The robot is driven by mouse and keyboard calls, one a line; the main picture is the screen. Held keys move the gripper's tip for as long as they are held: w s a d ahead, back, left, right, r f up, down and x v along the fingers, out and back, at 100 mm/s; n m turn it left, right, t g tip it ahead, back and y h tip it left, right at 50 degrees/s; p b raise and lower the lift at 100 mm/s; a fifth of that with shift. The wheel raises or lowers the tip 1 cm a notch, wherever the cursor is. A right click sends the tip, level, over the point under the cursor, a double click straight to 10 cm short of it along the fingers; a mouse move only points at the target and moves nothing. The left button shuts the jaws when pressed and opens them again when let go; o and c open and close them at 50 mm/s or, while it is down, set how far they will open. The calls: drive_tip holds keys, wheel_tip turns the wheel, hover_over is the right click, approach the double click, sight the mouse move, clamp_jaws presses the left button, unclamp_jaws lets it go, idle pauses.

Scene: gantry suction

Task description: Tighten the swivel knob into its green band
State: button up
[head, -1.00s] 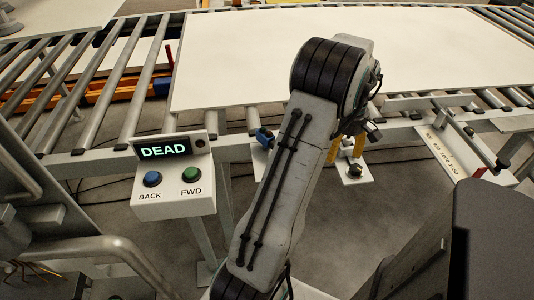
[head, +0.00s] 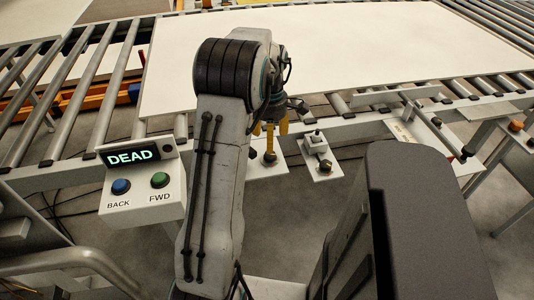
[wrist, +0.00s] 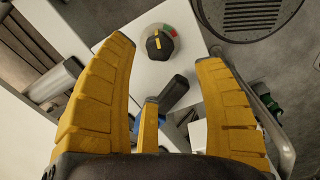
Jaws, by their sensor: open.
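In the wrist view a dark round knob (wrist: 160,43) with a yellow pointer line sits on a white plate. A small red and green band (wrist: 171,32) shows at its upper right edge. My gripper (wrist: 165,52) is open, its yellow fingers spread to either side of the knob in the picture, with nothing between them. I cannot tell its height over the plate. In the head view my gripper (head: 270,140) points down over a white plate bearing a black knob (head: 270,157). The band is too small to make out there.
A second white plate with another dark knob (head: 325,166) is to the right. A control box (head: 142,190) reading DEAD, with blue and green buttons, stands at left. A large white panel (head: 330,55) lies on the roller conveyor behind. A dark bar (wrist: 175,92) lies near my fingers.

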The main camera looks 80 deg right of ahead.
sight(270, 154)
drive_tip(key=shift+n, duration=0.4)
drive_tip(key=shift+f+n, duration=0.3)
drive_tip(key=shift+f+b, duration=0.3)
drive_tip(key=shift+f, duration=3.05)
drive_tip(key=shift+c, duration=0.2)
drive_tip(key=c, duration=1.2)
drive_tip(key=shift+o, duration=0.2)
drive_tip(key=shift+f+m, duration=0.1)
drive_tip(key=shift+m, duration=2.4)
drive_tip(key=o, duration=1.2)
